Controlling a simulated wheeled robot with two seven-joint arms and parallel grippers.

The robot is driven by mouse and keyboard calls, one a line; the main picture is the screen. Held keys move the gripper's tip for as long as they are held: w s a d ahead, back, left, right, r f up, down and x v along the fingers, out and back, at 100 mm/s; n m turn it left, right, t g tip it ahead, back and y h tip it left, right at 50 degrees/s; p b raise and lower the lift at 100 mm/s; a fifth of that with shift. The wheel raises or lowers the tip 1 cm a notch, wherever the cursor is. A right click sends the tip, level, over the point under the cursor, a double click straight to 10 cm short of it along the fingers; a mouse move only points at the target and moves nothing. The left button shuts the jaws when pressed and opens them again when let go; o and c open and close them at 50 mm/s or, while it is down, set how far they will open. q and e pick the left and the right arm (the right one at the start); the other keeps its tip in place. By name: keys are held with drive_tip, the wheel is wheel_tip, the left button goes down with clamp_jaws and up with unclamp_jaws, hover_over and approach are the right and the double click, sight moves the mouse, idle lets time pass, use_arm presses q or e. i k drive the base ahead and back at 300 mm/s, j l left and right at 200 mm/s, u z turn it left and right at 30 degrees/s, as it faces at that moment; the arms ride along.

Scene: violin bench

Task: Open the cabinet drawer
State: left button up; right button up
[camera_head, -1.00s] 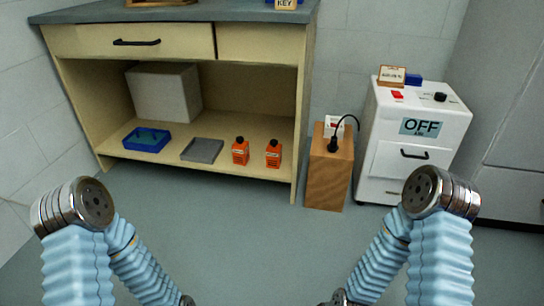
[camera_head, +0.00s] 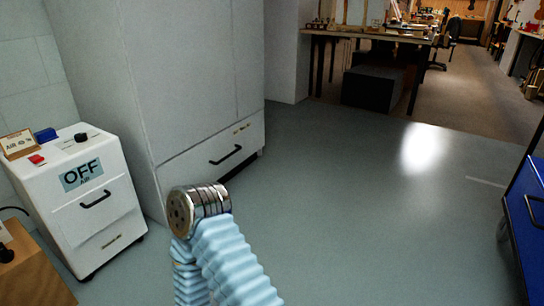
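A tall pale grey cabinet (camera_head: 150,75) stands left of centre. Its wide bottom drawer (camera_head: 212,150) has a black bar handle (camera_head: 226,156) and looks shut. Small brass-coloured marks show at the drawer's upper right. One of my arms, likely the right, rises from the bottom in front of the cabinet and hides part of its lower left. Neither gripper is in view.
A white unit with an "OFF" sign (camera_head: 82,176) and its own handle stands left of the cabinet. A wooden box (camera_head: 35,275) is at lower left. A blue cabinet (camera_head: 527,215) is at the right edge. The floor (camera_head: 370,200) between is clear. Benches stand at the back.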

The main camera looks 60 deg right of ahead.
sight(209, 160)
drive_tip(key=z, duration=1.5)
